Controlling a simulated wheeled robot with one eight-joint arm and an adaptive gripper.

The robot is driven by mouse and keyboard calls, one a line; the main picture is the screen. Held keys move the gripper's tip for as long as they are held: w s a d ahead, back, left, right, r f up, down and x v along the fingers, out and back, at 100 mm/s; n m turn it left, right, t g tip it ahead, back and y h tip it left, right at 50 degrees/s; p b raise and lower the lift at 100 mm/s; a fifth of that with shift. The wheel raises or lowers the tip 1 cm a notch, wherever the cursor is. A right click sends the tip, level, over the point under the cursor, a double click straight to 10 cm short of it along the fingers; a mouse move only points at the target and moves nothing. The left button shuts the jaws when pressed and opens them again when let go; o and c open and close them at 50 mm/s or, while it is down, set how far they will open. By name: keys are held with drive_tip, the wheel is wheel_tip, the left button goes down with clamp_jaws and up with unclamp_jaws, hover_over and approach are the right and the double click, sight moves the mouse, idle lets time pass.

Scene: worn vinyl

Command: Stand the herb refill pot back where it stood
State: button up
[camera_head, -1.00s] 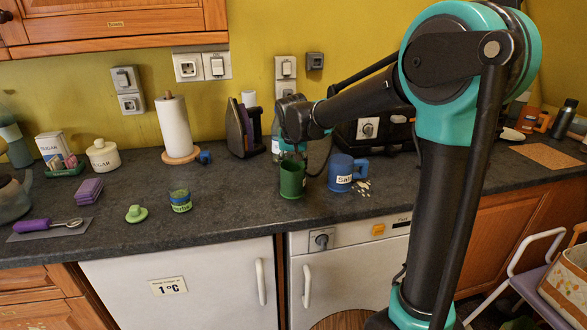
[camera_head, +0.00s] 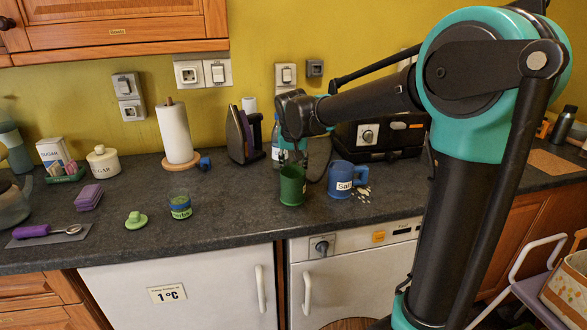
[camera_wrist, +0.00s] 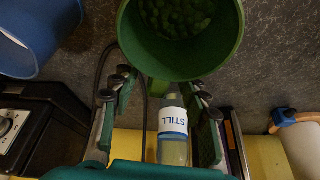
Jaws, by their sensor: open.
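The green pot (camera_head: 291,188) stands upright on the dark worktop, left of the blue salt mug (camera_head: 340,180). The wrist view looks into the pot (camera_wrist: 190,62) from above and shows green leafy bits inside. I take it as the herb refill pot. My gripper (camera_head: 292,152) is just above and behind the pot, pointing down. In the wrist view my gripper (camera_wrist: 155,96) is open, its fingers on either side of the pot's handle; contact cannot be told. The green-banded herbs jar (camera_head: 180,206) stands open to the left, with a green lid (camera_head: 136,220) beside it.
A clear bottle (camera_head: 276,142), labelled STILL in the wrist view, stands behind the pot. An iron (camera_head: 240,137) and a paper-towel roll (camera_head: 176,135) stand at the back. Pale bits (camera_head: 361,193) lie by the salt mug. The worktop between jar and pot is clear.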

drive_tip(key=shift+v, duration=1.2)
drive_tip(key=v, duration=1.2)
drive_tip(key=shift+s, duration=0.1)
